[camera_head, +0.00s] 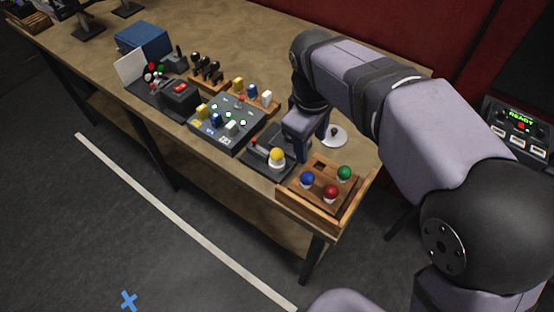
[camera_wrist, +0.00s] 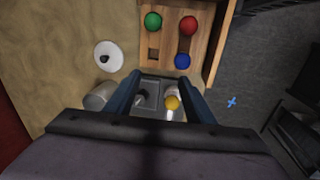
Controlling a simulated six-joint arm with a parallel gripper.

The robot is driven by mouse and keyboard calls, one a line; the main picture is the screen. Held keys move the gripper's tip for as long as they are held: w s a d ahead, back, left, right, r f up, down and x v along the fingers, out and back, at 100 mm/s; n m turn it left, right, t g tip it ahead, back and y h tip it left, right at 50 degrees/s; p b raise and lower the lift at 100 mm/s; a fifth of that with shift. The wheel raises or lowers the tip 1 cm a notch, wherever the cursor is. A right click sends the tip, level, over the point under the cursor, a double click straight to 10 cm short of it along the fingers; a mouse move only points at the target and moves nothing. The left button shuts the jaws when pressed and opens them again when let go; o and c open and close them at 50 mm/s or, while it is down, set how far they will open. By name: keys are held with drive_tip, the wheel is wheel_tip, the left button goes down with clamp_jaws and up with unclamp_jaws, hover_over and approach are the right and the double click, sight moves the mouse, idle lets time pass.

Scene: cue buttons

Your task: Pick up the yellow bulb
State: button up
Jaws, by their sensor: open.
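The yellow bulb (camera_head: 277,154) sits upright on a dark device (camera_head: 258,163) at the front of the table, just left of the wooden tray. It also shows in the wrist view (camera_wrist: 172,102), between my fingers and nearer the right one. My gripper (camera_wrist: 161,78) is open and empty, with its fingers spread above the device. In the head view my gripper (camera_head: 310,140) is behind the bulb, partly hidden by its own housing. A small lever (camera_wrist: 141,97) on the device stands left of the bulb in the wrist view.
A wooden tray (camera_head: 350,213) holds a blue bulb (camera_head: 307,180), a red bulb (camera_head: 331,192) and a green bulb (camera_head: 344,173), plus an empty square hole (camera_head: 319,166). A white disc (camera_head: 340,140) with a dark knob lies behind. A panel with several buttons (camera_head: 213,138) stands left.

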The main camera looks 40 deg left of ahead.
sight(277, 151)
drive_tip(key=shift+s+a+f+n, duration=0.25)
drive_tip(key=shift+s+a+n, duration=0.3)
drive_tip(key=shift+a, duration=0.6)
drive_tip(key=shift+s+a+f+n, duration=0.35)
drive_tip(key=shift+s+a, duration=0.3)
drive_tip(key=shift+a, duration=0.45)
drive_tip(key=shift+s+a+f+n, duration=0.15)
drive_tip(key=shift+s+a+n, duration=0.4)
drive_tip(key=shift+a, duration=0.6)
drive_tip(key=shift+w+a+f+p, duration=0.15)
drive_tip(key=shift+f+p, duration=0.1)
drive_tip(key=shift+f, duration=0.55)
drive_tip(key=shift+w+a+f+p, duration=0.15)
drive_tip(key=shift+f+p, duration=0.1)
drive_tip(key=shift+f, duration=0.55)
drive_tip(key=shift+w+a+f+p, duration=0.15)
drive_tip(key=shift+f+p, duration=0.1)
drive_tip(key=shift+f, duration=0.55)
drive_tip(key=shift+d, duration=0.1)
drive_tip(key=shift+c, duration=0.7)
drive_tip(key=c, duration=1)
